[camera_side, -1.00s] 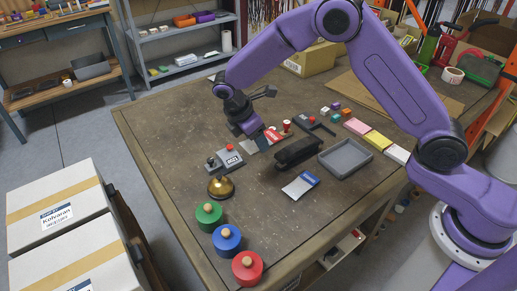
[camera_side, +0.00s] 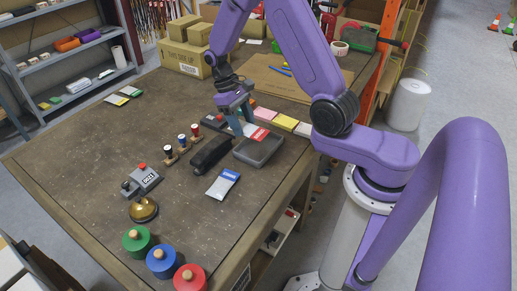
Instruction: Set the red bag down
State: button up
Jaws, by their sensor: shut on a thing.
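The red bag (camera_side: 258,133), a small flat packet with a red and white face, hangs at my gripper (camera_side: 243,120). My gripper is shut on the bag's upper left part. The bag is at the far left side of the grey tray (camera_side: 270,158), overlapping its back rim in this view. I cannot tell whether it touches the tray or is just above it. A blue and white bag (camera_side: 222,185) lies flat on the table in front of the tray.
A black stapler-like object (camera_side: 211,155) lies left of the tray, with several stamps (camera_side: 182,142) beyond it. Pink, yellow and white pads (camera_side: 284,122) lie behind the tray. Two bags (camera_side: 122,96) lie at the back left. The table's left middle is clear.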

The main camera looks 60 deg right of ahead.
jog(key=s+d+m+t+y, duration=0.45)
jog(key=s+m, duration=0.95)
jog(key=m, duration=0.4)
send_over(260, 147)
jog(key=s, duration=0.1)
jog(key=f, duration=0.5)
jog(key=d+f, duration=0.1)
jog(key=f, duration=0.2)
jog(key=shift+s+f, duration=0.15)
jog(key=shift+w+d+f, duration=0.15)
jog(key=shift+w+f, duration=0.35)
jog(key=shift+f, duration=0.15)
jog(key=shift+w+f, duration=0.1)
jog(key=shift+f, duration=1.5)
jog(key=shift+f, duration=0.1)
jog(key=o, duration=1.1)
jog(key=shift+o, duration=0.2)
